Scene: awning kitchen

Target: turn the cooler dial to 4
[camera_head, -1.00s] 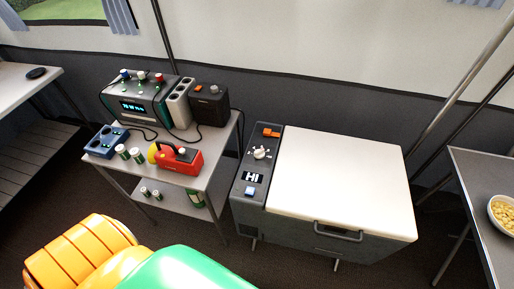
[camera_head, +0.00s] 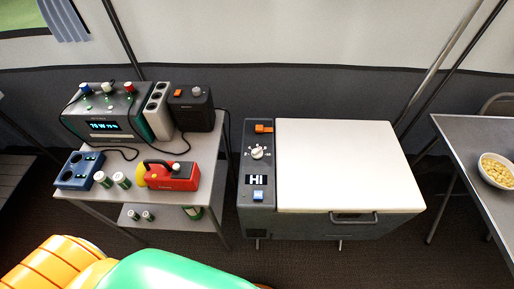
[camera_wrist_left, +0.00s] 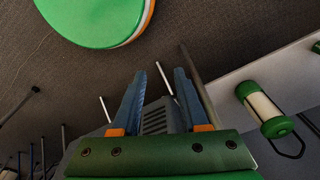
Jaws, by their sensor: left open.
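The cooler (camera_head: 345,165) is a grey box with a white lid and a front handle. Its control panel on the left side carries a white dial (camera_head: 257,152) with marks around it. A small display (camera_head: 255,180) below the dial reads HI. An orange switch (camera_head: 263,128) sits above the dial and a blue button (camera_head: 258,196) below the display. My left gripper (camera_wrist_left: 153,75) shows in the left wrist view, its two blue fingers apart and empty, over the floor and away from the dial. My right gripper is not in view.
Left of the cooler, a small table (camera_head: 212,165) holds a power unit (camera_head: 105,115), a red flashlight (camera_head: 175,176), a blue box (camera_head: 80,170) and green-white cans. A grey table (camera_head: 470,140) with a yellow-filled bowl (camera_head: 497,170) stands right. Floor shows before the cooler.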

